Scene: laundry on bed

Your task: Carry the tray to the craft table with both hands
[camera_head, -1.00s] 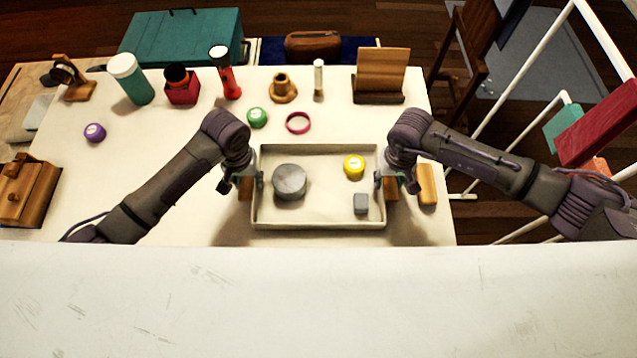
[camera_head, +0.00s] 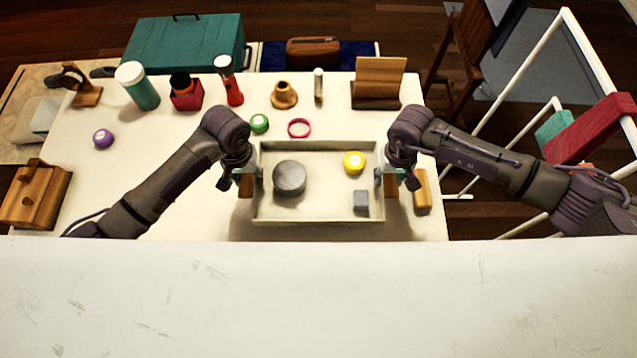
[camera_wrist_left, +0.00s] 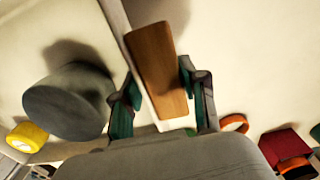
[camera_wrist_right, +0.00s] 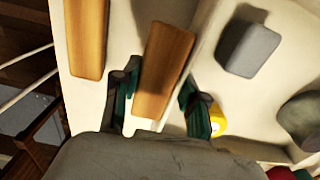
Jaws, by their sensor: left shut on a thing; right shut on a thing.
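The pale rectangular tray (camera_head: 322,203) is in the middle of the head view over the white table, roughly level. It holds a round grey tin (camera_head: 289,177), a yellow round lid (camera_head: 354,163) and a small grey block (camera_head: 361,200). My left gripper (camera_head: 246,180) is shut on the tray's left wooden handle (camera_wrist_left: 158,70). My right gripper (camera_head: 391,180) is shut on its right wooden handle (camera_wrist_right: 163,70). The fingers lie along both sides of each handle in the wrist views. I cannot tell how far the tray is above the table.
Behind the tray on the table (camera_head: 200,145) are a green lid (camera_head: 259,123), a pink ring (camera_head: 299,128) and a wooden stand (camera_head: 379,83). A wooden block (camera_head: 422,190) lies beside my right gripper. A white rack (camera_head: 590,50) and a chair (camera_head: 462,60) stand at the right.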

